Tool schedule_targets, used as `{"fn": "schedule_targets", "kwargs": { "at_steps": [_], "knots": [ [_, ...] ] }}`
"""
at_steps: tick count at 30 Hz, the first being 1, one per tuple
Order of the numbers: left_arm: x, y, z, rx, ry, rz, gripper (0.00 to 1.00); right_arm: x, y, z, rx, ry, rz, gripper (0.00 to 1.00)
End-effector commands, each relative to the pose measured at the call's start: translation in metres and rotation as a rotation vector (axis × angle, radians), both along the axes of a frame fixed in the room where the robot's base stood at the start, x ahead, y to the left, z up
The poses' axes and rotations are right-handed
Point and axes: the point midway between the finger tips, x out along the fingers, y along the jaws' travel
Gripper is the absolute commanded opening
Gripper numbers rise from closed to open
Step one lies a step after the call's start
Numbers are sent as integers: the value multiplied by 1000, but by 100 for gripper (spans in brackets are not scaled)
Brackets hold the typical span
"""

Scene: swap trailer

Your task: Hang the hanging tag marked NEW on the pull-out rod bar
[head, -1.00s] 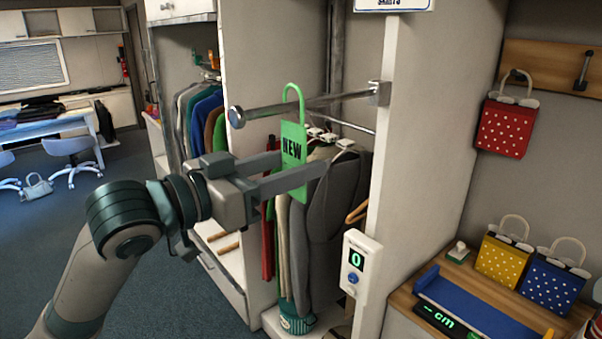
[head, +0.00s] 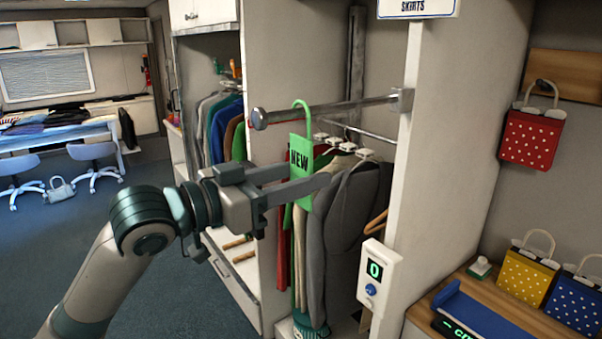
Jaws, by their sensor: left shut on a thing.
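The green hanging tag marked NEW (head: 301,152) is upright, with its hook at the top. My left gripper (head: 310,176) is shut on the tag's body, below the lettering. The pull-out rod bar (head: 340,109) sticks out from the white post, with a round knob at its free end. The tag's hook overlaps the bar close to that knob, and its curved top shows just above the bar. I cannot tell whether the hook rests on the bar or is only in front of it. My right gripper is not in view.
Jackets (head: 340,215) hang on a rail below and behind the bar. A white box reading 0 (head: 376,271) is on the post's front. At right are a red dotted bag (head: 531,138) on a hook and a yellow one (head: 526,275) on the counter.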

Motion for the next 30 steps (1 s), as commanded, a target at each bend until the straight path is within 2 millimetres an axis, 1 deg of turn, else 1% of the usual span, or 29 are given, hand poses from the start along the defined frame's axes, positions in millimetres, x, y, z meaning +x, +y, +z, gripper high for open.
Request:
{"fn": "schedule_targets", "kwargs": {
  "at_steps": [7,8,9,10,23,26,30],
  "knots": [
    [0,0,0,0,0,0,22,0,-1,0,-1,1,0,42],
    [0,0,0,0,0,0,50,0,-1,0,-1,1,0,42],
    [0,0,0,0,0,0,59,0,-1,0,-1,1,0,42],
    [0,0,0,0,0,0,65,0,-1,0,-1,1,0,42],
    [0,0,0,0,0,0,65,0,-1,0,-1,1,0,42],
    [-2,2,-1,0,0,0,65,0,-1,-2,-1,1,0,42],
    [-7,10,-1,0,-1,2,65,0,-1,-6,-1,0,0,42]
  ]
}}
